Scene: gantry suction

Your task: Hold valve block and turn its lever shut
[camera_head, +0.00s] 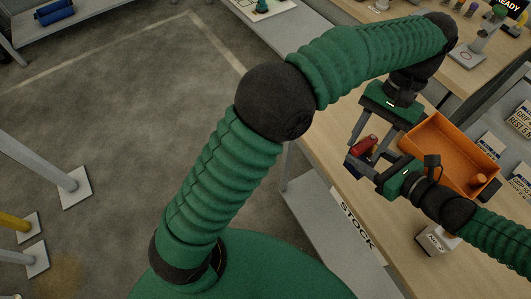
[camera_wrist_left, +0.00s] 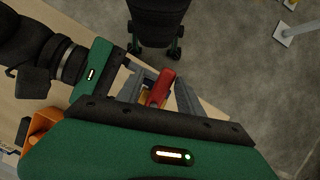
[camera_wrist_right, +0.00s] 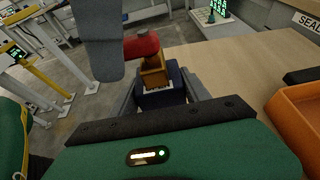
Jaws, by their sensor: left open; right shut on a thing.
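The valve block shows in the right wrist view as a dark blue base (camera_wrist_right: 160,97) with a tan body (camera_wrist_right: 153,72) and a red lever (camera_wrist_right: 141,46) on top. My right gripper (camera_head: 364,168) is shut on the base and holds the block by the table's edge. My left gripper (camera_head: 369,134) is open above it, fingers pointing down. In the left wrist view the red lever (camera_wrist_left: 160,88) lies between the two open fingers. I cannot tell whether either finger touches it. One left finger (camera_wrist_right: 97,42) hides part of the scene beside the lever in the right wrist view.
An orange bin (camera_head: 452,147) stands on the wooden table close behind the grippers, with an orange-brown cylinder (camera_head: 479,180) in it. A white box (camera_head: 436,240) stands near my right forearm. A "STOCK" label (camera_head: 356,220) marks the table's front edge. Open floor lies to the left.

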